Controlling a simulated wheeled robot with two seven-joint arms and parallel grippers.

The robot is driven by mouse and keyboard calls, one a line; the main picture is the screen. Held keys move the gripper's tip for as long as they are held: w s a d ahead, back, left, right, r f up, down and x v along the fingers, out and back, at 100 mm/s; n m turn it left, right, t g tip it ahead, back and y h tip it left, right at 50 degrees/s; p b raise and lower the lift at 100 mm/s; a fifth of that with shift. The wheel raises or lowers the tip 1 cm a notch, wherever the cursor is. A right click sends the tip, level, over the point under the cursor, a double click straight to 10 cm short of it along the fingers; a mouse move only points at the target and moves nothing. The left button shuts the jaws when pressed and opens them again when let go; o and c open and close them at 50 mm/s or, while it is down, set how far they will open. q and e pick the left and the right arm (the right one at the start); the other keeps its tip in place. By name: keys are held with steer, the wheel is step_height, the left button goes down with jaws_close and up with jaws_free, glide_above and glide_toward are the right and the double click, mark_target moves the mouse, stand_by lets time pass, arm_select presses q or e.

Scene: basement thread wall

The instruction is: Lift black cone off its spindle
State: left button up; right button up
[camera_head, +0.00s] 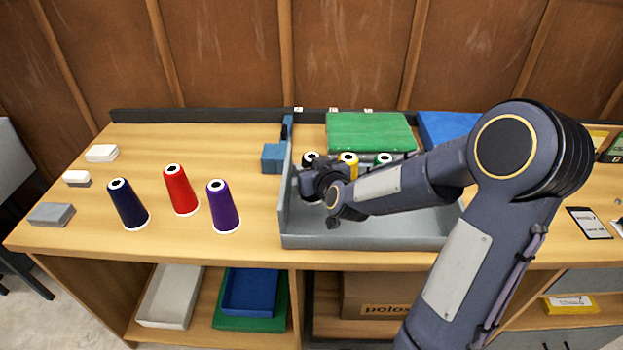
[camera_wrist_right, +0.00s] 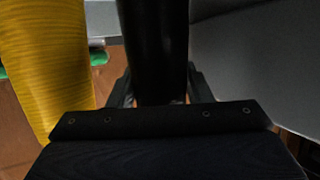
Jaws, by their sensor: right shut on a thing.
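The black cone (camera_head: 310,158) is in the grey tray (camera_head: 370,241), at the left end of a row of cones. In the head view only its top shows; my right gripper (camera_head: 318,183) covers the rest. In the right wrist view the black cone (camera_wrist_right: 155,50) stands between the fingers of my right gripper (camera_wrist_right: 156,88), which is shut on it. The yellow cone (camera_head: 349,160) is right beside it and fills the left of the wrist view (camera_wrist_right: 45,65). The spindle under the black cone is hidden. My left gripper is not in view.
A white-topped cone (camera_head: 384,158) stands right of the yellow one. Navy (camera_head: 128,205), red (camera_head: 180,190) and purple (camera_head: 222,207) cones stand on the bench to the left. A blue block (camera_head: 273,158) is by the tray's left wall; a green box (camera_head: 368,132) lies behind.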

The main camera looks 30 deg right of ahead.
step_height(320, 180, up, 18)
steer(key=p, duration=0.9)
step_height(320, 180, up, 4)
steer(key=p, duration=0.4)
stand_by(0.3)
